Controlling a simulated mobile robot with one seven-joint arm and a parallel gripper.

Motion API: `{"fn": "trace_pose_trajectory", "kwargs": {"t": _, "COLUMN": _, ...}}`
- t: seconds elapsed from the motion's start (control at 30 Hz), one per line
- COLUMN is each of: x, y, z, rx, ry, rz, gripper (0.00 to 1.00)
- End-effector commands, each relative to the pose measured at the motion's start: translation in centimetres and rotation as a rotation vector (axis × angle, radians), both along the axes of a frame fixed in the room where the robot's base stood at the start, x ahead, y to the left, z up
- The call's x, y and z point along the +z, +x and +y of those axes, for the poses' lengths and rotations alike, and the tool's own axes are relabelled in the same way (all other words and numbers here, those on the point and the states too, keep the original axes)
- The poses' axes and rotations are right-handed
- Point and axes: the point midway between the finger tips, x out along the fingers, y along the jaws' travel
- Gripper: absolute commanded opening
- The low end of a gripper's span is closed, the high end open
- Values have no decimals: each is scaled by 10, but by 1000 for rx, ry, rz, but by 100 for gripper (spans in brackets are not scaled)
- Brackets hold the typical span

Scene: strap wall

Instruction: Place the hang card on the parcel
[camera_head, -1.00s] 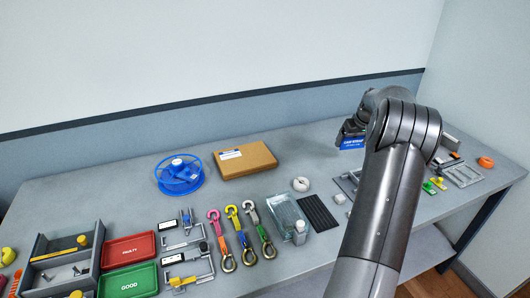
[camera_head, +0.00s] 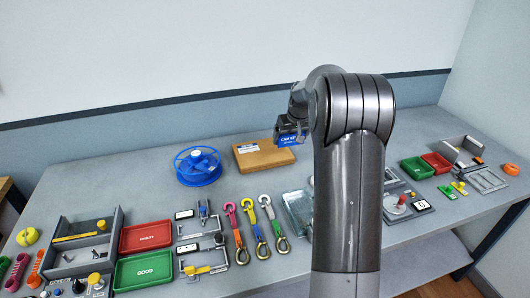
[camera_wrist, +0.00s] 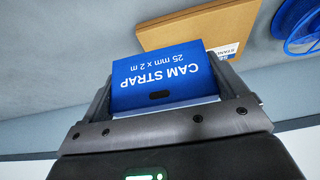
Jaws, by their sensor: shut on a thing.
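My gripper (camera_head: 291,139) is shut on the hang card (camera_head: 287,140), a blue card whose "CAM STRAP 25 mm x 2 m" print shows upside down in the wrist view (camera_wrist: 165,76). The parcel (camera_head: 258,155), a flat brown box with a label, lies at the back of the bench. In the head view the card overlaps the parcel's right end; it appears held above the bench, and I cannot tell whether it touches the parcel. In the wrist view the parcel (camera_wrist: 190,30) is beyond the card, its label (camera_wrist: 222,50) partly hidden by the card.
A blue reel (camera_head: 198,167) stands just left of the parcel. A red tray (camera_head: 146,236), a green tray (camera_head: 143,270) and several hooked straps (camera_head: 248,230) lie in front. My arm hides the bench right of the parcel.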

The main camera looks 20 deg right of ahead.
Motion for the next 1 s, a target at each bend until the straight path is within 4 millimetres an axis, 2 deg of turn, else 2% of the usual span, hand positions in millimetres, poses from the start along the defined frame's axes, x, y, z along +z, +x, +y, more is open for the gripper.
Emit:
{"fn": "trace_pose_trajectory", "kwargs": {"t": 0.03, "x": -9, "y": 8, "z": 11, "rx": 6, "ry": 1, "rz": 3, "gripper": 69}}
{"fn": "trace_pose_trajectory", "kwargs": {"t": 0.2, "x": -33, "y": 33, "z": 42, "rx": 5, "ry": 0, "rz": 2, "gripper": 69}}
{"fn": "trace_pose_trajectory", "kwargs": {"t": 0.4, "x": -51, "y": 52, "z": 65, "rx": 2, "ry": 0, "rz": 2, "gripper": 69}}
{"fn": "trace_pose_trajectory", "kwargs": {"t": 0.57, "x": -57, "y": 57, "z": 70, "rx": 1, "ry": -1, "rz": 0, "gripper": 69}}
{"fn": "trace_pose_trajectory", "kwargs": {"t": 0.83, "x": -92, "y": 57, "z": 70, "rx": -1, "ry": 0, "rz": 2, "gripper": 69}}
{"fn": "trace_pose_trajectory", "kwargs": {"t": 1.0, "x": -95, "y": 57, "z": 70, "rx": 0, "ry": 0, "rz": 0, "gripper": 69}}
